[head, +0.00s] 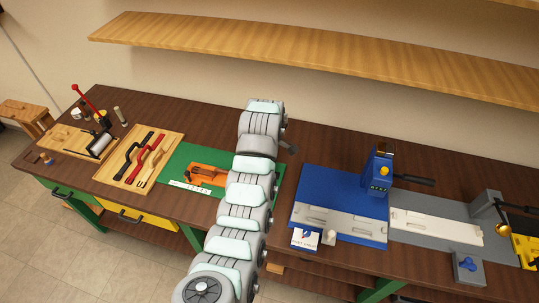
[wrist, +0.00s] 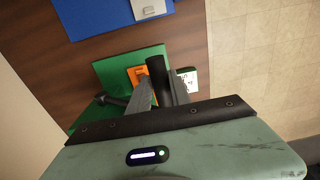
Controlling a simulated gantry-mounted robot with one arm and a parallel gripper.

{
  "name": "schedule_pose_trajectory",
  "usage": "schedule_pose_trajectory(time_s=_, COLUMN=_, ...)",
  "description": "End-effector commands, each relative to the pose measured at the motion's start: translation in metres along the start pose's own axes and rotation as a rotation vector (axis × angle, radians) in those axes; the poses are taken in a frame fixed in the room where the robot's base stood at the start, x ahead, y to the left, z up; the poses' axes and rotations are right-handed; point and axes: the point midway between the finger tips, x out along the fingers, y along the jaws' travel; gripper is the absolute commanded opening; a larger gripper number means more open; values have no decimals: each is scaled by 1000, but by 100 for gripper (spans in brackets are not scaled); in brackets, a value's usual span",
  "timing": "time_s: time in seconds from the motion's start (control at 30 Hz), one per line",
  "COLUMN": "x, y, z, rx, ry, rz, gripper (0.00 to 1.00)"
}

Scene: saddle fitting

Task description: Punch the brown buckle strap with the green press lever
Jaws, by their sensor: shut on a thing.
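A bit of orange (wrist: 137,74) also shows in the wrist view beside the green press body (wrist: 128,58). My gripper (wrist: 154,88) is shut on a black cylindrical handle (wrist: 159,72), which appears to be the green press lever, above the green base. Another dark rod (wrist: 113,101) points left of the jaws. In the head view my arm hides the gripper and most of the press. The strap's exact seat under the punch cannot be seen.
A blue press (head: 379,172) with a black lever stands to the right on a blue base. A wooden board (head: 112,170) with black, red and tan pieces lies to the left. A marked white card (head: 187,186) lies at the green base's front. A shelf (head: 300,48) hangs above.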

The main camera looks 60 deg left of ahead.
Motion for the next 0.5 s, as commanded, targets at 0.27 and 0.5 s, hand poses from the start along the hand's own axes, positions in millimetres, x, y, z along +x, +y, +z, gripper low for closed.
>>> schedule_pose_trajectory(time_s=0.27, x=-12, y=14, z=1, rx=2, ry=0, rz=13, gripper=6)
schedule_pose_trajectory(time_s=0.5, x=-19, y=20, z=1, rx=3, ry=1, rz=15, gripper=4)
